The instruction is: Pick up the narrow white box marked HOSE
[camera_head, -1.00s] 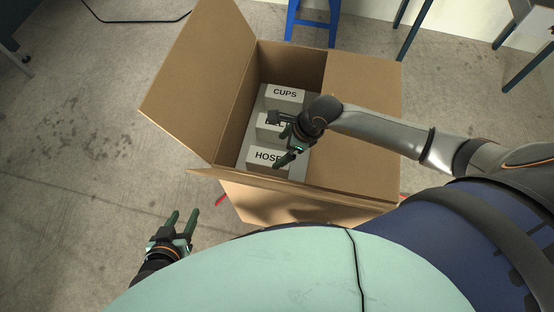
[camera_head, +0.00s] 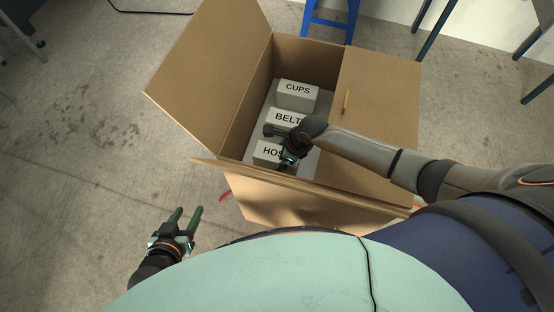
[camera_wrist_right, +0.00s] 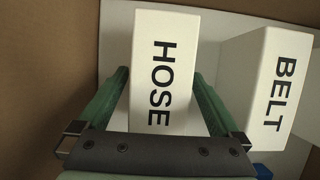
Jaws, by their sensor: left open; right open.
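The narrow white box marked HOSE (camera_head: 267,153) stands inside the large open cardboard box, at its near end. It also shows in the right wrist view (camera_wrist_right: 163,65), upright in the middle. My right gripper (camera_head: 283,167) reaches into the cardboard box over the HOSE box and hides part of its label. In the right wrist view my right gripper (camera_wrist_right: 162,85) is open, with one green finger on each side of the HOSE box. A gap shows beside the fingers; contact cannot be told. My left gripper (camera_head: 187,212) is open and empty, outside the cardboard box at lower left.
The cardboard box (camera_head: 375,110) has its flaps spread. A white box marked BELT (camera_head: 287,117) stands beside the HOSE box, close to the right finger, and one marked CUPS (camera_head: 297,90) lies beyond. A blue stool (camera_head: 330,22) stands behind.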

